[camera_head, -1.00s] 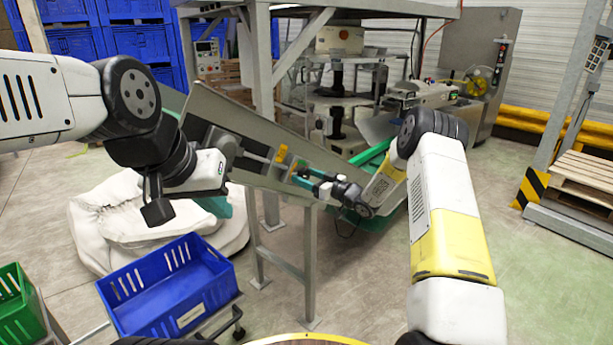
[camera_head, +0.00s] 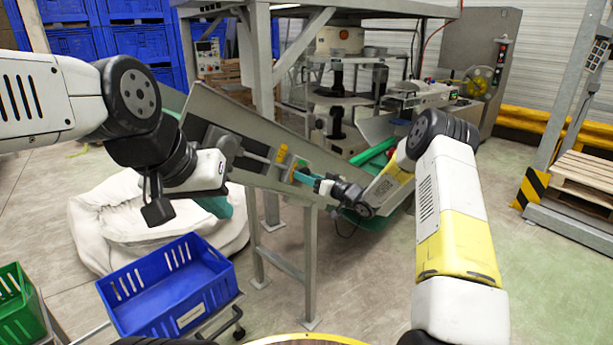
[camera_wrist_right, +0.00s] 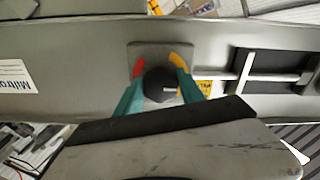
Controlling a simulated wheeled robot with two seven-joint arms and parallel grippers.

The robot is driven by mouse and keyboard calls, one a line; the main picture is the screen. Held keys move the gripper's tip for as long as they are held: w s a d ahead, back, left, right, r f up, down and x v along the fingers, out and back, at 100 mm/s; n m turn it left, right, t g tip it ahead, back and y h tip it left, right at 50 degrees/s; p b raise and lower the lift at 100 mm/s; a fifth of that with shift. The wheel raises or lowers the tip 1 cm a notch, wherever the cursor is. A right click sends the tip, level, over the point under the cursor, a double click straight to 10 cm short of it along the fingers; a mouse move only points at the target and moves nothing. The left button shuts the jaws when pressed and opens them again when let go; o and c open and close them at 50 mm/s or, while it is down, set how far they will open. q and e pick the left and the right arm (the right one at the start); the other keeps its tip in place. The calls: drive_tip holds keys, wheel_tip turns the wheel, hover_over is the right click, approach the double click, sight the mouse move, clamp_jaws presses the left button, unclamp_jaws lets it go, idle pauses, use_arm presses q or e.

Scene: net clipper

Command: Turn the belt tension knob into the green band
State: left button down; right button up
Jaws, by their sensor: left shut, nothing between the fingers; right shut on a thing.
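The black belt tension knob (camera_wrist_right: 162,84) sits on a grey square plate (camera_wrist_right: 146,52) on the conveyor's side panel. A red band (camera_wrist_right: 138,68) shows at the knob's left and an orange-yellow band (camera_wrist_right: 180,62) at its right. I cannot make out a green band or the pointer. My right gripper (camera_wrist_right: 160,92) is shut on the knob, one teal finger on each side; its fingers also show against the panel in the head view (camera_head: 306,178). My left gripper (camera_head: 215,204) is shut and empty, hanging left of the panel.
The sloping conveyor frame (camera_head: 250,125) stands on metal legs. A blue crate (camera_head: 170,290) and a white sack (camera_head: 110,225) lie at the lower left. A green crate (camera_head: 18,305) is at the left edge. Open floor lies right of my right arm.

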drive_tip(key=m, duration=0.4)
drive_tip(key=shift+m, duration=0.3)
drive_tip(key=m, duration=0.4)
drive_tip(key=shift+s+m, duration=0.1)
drive_tip(key=shift+m, duration=0.2)
drive_tip(key=m, duration=0.4)
drive_tip(key=shift+r+m, duration=0.1)
drive_tip(key=shift+m, duration=2)
drive_tip(key=o, duration=1.4)
drive_tip(key=shift+c, duration=0.2)
